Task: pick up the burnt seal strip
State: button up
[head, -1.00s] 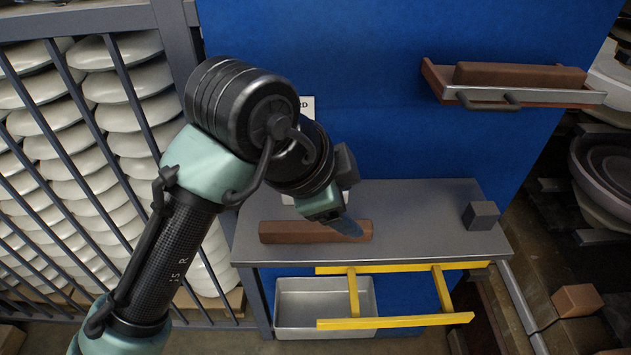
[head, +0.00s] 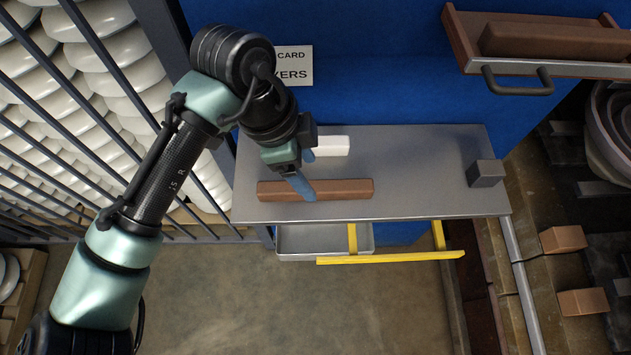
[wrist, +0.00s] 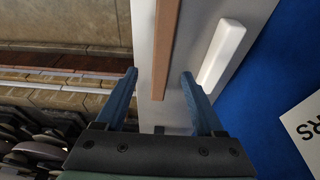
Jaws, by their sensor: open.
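A long brown strip (head: 345,187), the likely burnt seal strip, lies flat along the front of the grey bench top (head: 420,160). My gripper (head: 310,178) is over its left half, pointing down, with one blue finger in front of the strip. In the wrist view my gripper (wrist: 160,73) is open, and the strip (wrist: 166,45) runs lengthwise between the two fingers. I cannot tell whether they touch it. A white bar (head: 332,146) lies behind the strip; in the wrist view the white bar (wrist: 222,52) is just outside the right finger.
A grey cube (head: 487,173) stands at the bench's right end. A wall tray (head: 462,45) with a dark handle holds another brown bar (head: 555,40), upper right. A yellow frame (head: 390,257) and a metal bin (head: 290,243) are below the bench. A barred rack stands left.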

aim_at(314, 186)
jog(key=shift+s+d+f+p, duration=0.1)
jog(key=shift+f+p, duration=0.2)
jog(key=shift+f, duration=0.15)
jog(key=shift+p+x, duration=0.75)
jog(key=shift+x, duration=1.55)
jog(key=shift+c, duration=0.2)
jog(key=shift+w, duration=0.2)
grip_shut()
